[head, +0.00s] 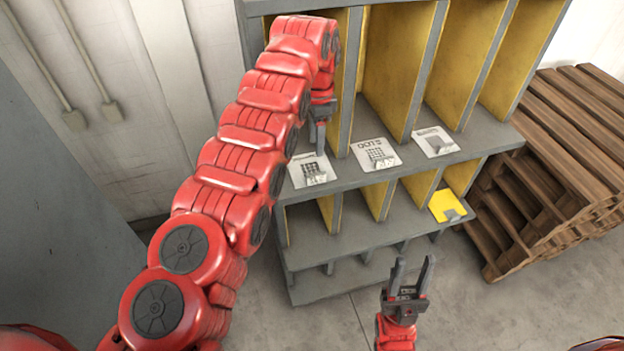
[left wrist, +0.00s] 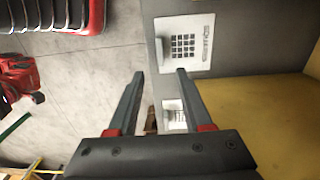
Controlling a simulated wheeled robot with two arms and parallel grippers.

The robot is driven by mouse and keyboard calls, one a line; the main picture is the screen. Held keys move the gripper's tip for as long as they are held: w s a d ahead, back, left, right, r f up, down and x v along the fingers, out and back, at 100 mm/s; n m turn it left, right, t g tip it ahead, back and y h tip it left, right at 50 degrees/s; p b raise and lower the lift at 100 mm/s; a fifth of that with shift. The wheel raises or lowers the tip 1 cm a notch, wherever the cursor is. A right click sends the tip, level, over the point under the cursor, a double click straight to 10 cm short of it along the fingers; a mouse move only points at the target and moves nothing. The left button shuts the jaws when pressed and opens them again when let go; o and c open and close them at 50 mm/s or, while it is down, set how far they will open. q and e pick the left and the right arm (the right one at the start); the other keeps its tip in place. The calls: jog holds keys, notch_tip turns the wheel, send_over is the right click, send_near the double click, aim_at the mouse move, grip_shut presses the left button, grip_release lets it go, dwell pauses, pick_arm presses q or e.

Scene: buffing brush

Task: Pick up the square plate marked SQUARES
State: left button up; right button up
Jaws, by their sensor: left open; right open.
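The white square plate marked SQUARES (head: 308,168), with a dark grid of squares, lies at the left front of the grey shelf. It also shows in the left wrist view (left wrist: 185,45), with a pale upright tab on its left side. My left gripper (head: 320,148) is open and empty just above and behind this plate. In the left wrist view its spread fingertips (left wrist: 160,74) point toward the plate, apart from it. My right gripper (head: 411,272) is open and empty, low in front of the shelf unit.
A white plate marked DOTS (head: 371,151) and a third white plate (head: 433,139) lie to the right on the same shelf. A yellow plate (head: 444,204) lies on the shelf below. Yellow dividers (head: 395,65) stand behind the plates. Wooden pallets (head: 565,130) stand at right.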

aim_at(316, 174)
pick_arm(q)
notch_tip(316, 174, down, 4)
jog(key=shift+r+p, duration=0.25)
jog(key=shift+p, duration=0.35)
jog(key=shift+f+p, duration=0.3)
jog(key=shift+f, duration=0.85)
jog(key=shift+f+p, duration=0.4)
jog(key=shift+p, duration=0.25)
notch_tip(316, 174, down, 4)
jog(key=shift+s+r+p, duration=0.1)
jog(key=shift+r+p, duration=0.15)
jog(key=shift+p, duration=0.4)
jog(key=shift+f, duration=0.6)
grip_shut()
